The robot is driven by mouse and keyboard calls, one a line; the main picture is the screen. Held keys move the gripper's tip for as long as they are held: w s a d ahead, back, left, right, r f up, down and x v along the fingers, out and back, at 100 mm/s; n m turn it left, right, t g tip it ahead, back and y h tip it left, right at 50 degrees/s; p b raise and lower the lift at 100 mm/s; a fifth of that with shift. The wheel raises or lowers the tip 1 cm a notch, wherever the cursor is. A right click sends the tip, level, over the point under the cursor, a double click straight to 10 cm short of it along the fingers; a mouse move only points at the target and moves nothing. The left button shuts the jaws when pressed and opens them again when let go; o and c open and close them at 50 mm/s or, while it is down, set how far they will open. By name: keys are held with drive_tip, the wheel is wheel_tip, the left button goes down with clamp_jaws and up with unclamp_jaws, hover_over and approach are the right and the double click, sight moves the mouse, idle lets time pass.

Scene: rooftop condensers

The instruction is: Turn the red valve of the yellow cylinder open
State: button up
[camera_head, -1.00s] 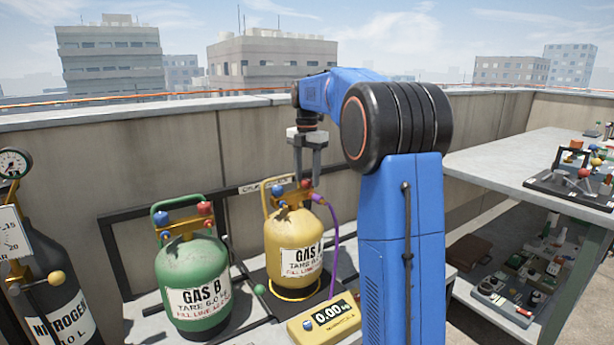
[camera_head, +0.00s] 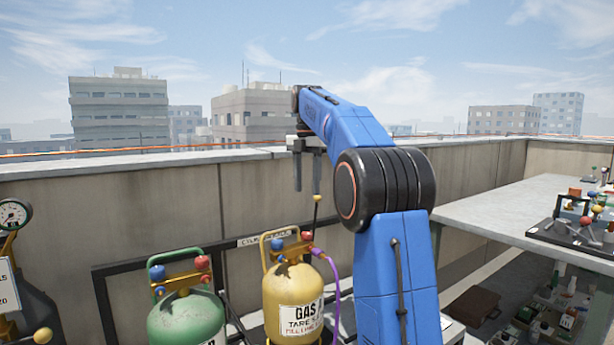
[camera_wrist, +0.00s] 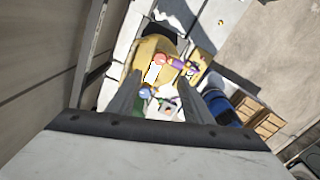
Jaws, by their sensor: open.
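The yellow cylinder (camera_head: 293,293), labelled GAS A, stands upright in the head view. Its red valve (camera_head: 307,236) sits on the right of its top and a blue valve (camera_head: 277,243) on the left. A purple hose (camera_head: 326,261) runs from beside the red valve. My gripper (camera_head: 307,188) is open, empty and pointing down, apart from the red valve and above it. In the wrist view the red valve (camera_wrist: 159,59) and blue valve (camera_wrist: 145,93) show between the fingers (camera_wrist: 172,87). Whether the red valve is turned, I cannot tell.
A green cylinder (camera_head: 186,318) with red and blue valves stands left. A thin rod with a yellow knob (camera_head: 317,198) shows just below my gripper. A dark nitrogen cylinder (camera_head: 28,310) is at far left. A grey table (camera_head: 510,205) holds parts at right. The parapet wall (camera_head: 150,205) runs behind.

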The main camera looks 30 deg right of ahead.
drive_tip(key=shift+r, duration=1.4)
drive_tip(key=s+a+f+m+t, duration=0.1)
drive_tip(key=s+a+f+m, duration=0.4)
drive_tip(key=s, duration=0.4)
drive_tip(key=s+a+f+m+t, duration=0.1)
drive_tip(key=s+a+f+m, duration=0.2)
drive_tip(key=s+a+m, duration=0.45)
drive_tip(key=s+a+f+m+t, duration=0.1)
drive_tip(key=s+a+f+m, duration=0.2)
drive_tip(key=s+f, duration=0.8)
drive_tip(key=s+a+f+m+t, duration=0.1)
drive_tip(key=s+a+f+m, duration=0.3)
drive_tip(key=s+f, duration=0.8)
drive_tip(key=f+m, duration=0.1)
drive_tip(key=m, duration=0.1)
drive_tip(key=shift+s+m+t, duration=0.15)
drive_tip(key=shift+m+t, duration=0.2)
drive_tip(key=shift+t, duration=0.05)
